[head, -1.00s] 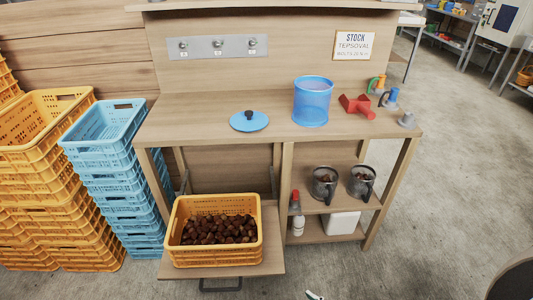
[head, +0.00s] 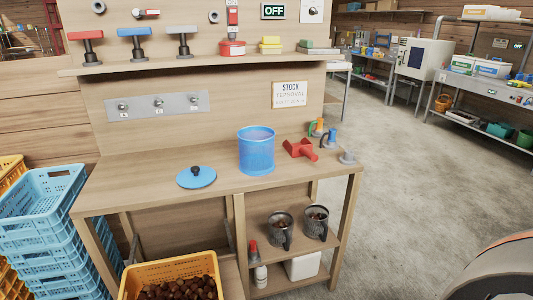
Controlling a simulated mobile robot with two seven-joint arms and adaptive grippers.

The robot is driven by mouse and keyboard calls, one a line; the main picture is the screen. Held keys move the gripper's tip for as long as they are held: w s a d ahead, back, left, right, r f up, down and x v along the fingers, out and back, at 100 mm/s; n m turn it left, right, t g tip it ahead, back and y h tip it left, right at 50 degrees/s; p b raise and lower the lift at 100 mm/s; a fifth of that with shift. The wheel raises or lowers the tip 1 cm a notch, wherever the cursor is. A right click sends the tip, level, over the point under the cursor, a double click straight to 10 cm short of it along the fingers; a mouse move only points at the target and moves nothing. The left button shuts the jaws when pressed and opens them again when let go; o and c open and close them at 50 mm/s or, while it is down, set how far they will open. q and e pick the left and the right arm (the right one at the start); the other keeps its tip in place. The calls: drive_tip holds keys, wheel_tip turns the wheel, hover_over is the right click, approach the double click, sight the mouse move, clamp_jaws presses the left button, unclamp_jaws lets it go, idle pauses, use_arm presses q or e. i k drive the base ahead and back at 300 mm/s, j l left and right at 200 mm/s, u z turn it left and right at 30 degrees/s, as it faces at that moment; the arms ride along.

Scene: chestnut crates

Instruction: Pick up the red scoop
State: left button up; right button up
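The red scoop (head: 300,148) lies on the wooden workbench top (head: 140,185), right of a blue translucent bucket (head: 257,152). Its handle points toward the front right, and it looks apart from the bucket. Neither of my grippers shows in the head view, so I cannot see whether they hold anything.
A blue lid (head: 196,177) with a dark knob lies left of the bucket. Small colored-handled items (head: 318,127) and a grey piece (head: 347,158) stand right of the scoop. A yellow crate of chestnuts (head: 130,277) is below. Blue crates (head: 42,205) stand left.

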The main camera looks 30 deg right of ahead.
sight(304, 148)
drive_tip(key=i+l, duration=0.1)
drive_tip(key=l, duration=1.65)
drive_tip(key=i+l, duration=0.15)
drive_tip(key=l, duration=0.75)
drive_tip(key=i+l, duration=0.1)
drive_tip(key=l, duration=0.8)
